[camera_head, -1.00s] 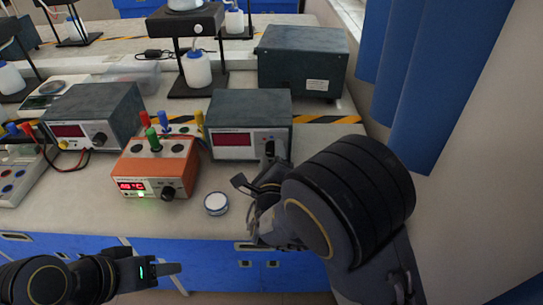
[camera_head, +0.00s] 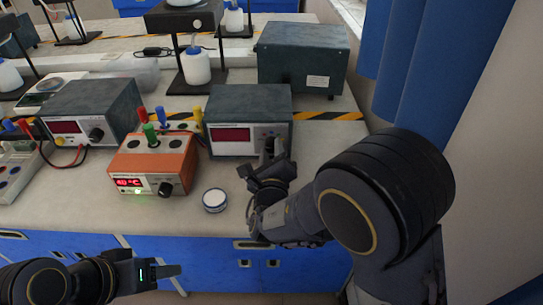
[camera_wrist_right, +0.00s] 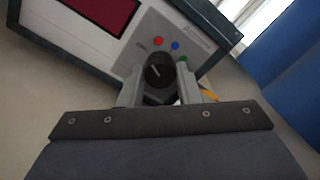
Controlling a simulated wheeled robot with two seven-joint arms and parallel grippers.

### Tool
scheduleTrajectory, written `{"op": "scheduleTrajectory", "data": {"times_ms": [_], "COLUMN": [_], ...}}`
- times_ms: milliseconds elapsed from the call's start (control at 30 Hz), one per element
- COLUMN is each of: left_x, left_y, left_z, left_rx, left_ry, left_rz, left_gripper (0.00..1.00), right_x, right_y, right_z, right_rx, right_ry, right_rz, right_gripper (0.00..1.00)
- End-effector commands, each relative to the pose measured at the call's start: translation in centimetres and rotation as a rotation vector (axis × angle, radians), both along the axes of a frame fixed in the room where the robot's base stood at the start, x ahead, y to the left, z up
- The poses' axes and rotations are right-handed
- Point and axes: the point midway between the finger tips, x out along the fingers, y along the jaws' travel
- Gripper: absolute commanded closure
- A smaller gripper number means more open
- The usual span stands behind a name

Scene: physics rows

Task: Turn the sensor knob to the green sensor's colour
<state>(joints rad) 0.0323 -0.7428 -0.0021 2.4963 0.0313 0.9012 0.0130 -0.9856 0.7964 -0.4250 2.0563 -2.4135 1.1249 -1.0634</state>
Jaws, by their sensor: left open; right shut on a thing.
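The grey sensor box (camera_head: 250,105) with a dark red display stands at the middle of the bench. Its black knob (camera_wrist_right: 158,70) shows in the right wrist view, with a short white pointer mark. Red (camera_wrist_right: 157,41), blue (camera_wrist_right: 175,46) and green (camera_wrist_right: 183,61) dots sit on the panel around the knob. The pointer is not on the green dot; its exact direction is hard to tell. My right gripper (camera_head: 269,152) is shut on the knob, a finger on each side, and hides it in the head view. My left gripper (camera_head: 178,271) is open and empty, low at the front.
An orange meter (camera_head: 153,163) with a lit display stands left of the sensor box. A small round white-lidded jar (camera_head: 214,198) sits on the bench in front. Another grey meter (camera_head: 92,105) is farther left. Blue curtains (camera_head: 425,90) hang at the right.

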Motion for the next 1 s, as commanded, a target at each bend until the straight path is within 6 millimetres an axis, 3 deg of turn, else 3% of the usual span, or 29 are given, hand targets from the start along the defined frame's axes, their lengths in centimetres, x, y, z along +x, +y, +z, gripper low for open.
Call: {"op": "scheduleTrajectory", "data": {"times_ms": [1000], "left_x": [0.0], "left_y": [0.0], "left_z": [-13.8], "left_rx": [0.0], "left_ry": [0.0], "left_rz": [0.0], "left_gripper": [0.5], "right_x": [0.0], "right_y": [-0.1], "right_z": [-0.7], "right_rx": [0.97], "right_ry": [-0.003], "right_rz": [0.001], "right_gripper": [0.92]}}
